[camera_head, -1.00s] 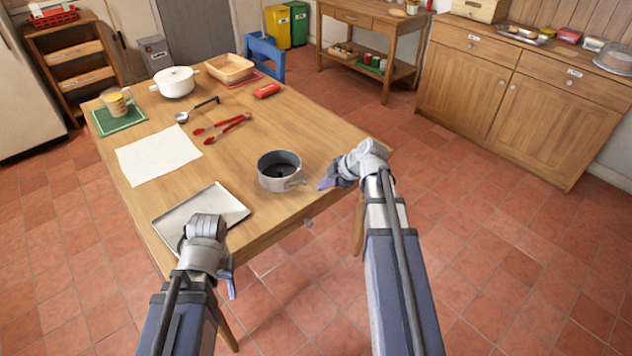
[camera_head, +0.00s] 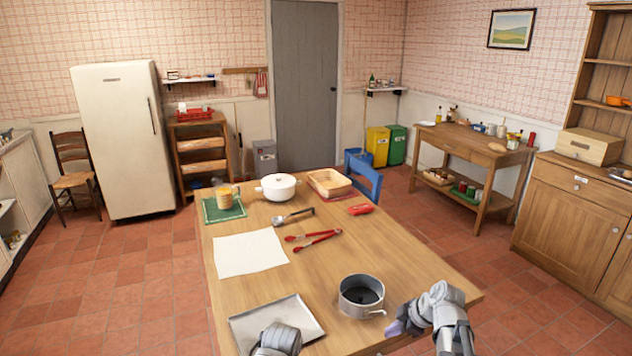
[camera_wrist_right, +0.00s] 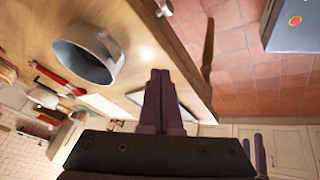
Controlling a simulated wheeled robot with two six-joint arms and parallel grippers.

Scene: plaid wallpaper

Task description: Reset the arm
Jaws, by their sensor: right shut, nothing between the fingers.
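My right gripper (camera_head: 396,328) is over the right edge of the wooden table, beside the grey saucepan (camera_head: 361,297). In the right wrist view its two fingers (camera_wrist_right: 160,78) are together with nothing between them. The saucepan, with its handle, also shows there (camera_wrist_right: 88,55), apart from the fingers. My left arm shows only as a grey wrist part (camera_head: 281,338) at the bottom edge, over the near side of the metal tray (camera_head: 300,312). Its fingers are hidden in the head view. Two thin purple prongs at the lower right of the right wrist view may be its fingers.
The table (camera_head: 310,275) also bears a white cloth (camera_head: 248,252), red tongs (camera_head: 318,241), a ladle (camera_head: 290,218), a white pot (camera_head: 277,187), a basket (camera_head: 329,183) and a glass jug (camera_head: 224,197) on a green mat. A blue chair (camera_head: 364,177) stands behind. Floor is free at right.

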